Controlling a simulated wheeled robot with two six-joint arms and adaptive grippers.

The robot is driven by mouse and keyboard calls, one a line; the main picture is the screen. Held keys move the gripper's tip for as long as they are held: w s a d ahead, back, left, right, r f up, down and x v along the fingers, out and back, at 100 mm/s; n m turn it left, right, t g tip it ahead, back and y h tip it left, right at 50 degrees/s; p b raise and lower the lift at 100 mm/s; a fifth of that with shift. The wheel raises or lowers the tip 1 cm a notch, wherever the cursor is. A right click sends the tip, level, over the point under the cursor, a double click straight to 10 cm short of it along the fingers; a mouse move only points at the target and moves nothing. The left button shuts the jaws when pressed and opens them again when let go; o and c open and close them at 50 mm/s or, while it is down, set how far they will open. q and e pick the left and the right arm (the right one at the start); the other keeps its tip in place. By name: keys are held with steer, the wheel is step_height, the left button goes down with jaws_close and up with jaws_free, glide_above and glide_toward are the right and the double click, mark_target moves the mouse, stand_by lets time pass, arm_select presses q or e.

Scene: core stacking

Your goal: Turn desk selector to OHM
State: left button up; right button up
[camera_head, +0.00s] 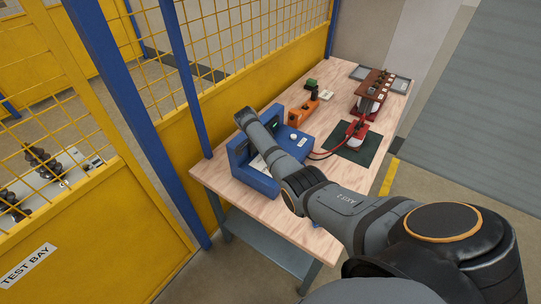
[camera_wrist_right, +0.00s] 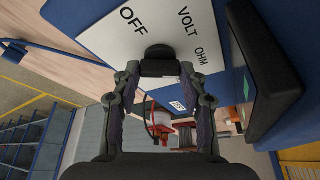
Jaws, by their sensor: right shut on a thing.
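The blue desk meter (camera_head: 290,147) stands at the near left part of the wooden table, mostly behind my right arm in the head view. In the right wrist view its white dial panel (camera_wrist_right: 99,36) carries the labels OFF, VOLT and OHM. A black selector knob (camera_wrist_right: 158,62) sits at the panel's lower edge in that view. My right gripper (camera_wrist_right: 160,72) is closed on the knob, one finger at each side. Which label the knob points at cannot be told. In the head view the right gripper is hidden by its own wrist. My left gripper is not in view.
The wooden table (camera_head: 212,172) also holds an orange device (camera_head: 302,113), a red box (camera_head: 357,133) on a dark green mat (camera_head: 371,152), and a brown rack (camera_head: 374,83). A red cable (camera_head: 322,156) runs beside the meter. A yellow mesh fence (camera_head: 262,75) borders the table's left side.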

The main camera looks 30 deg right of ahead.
steer(key=o, duration=1.1)
steer(key=shift+o, duration=0.2)
steer(key=v, duration=1.2)
steer(key=shift+d, duration=0.1)
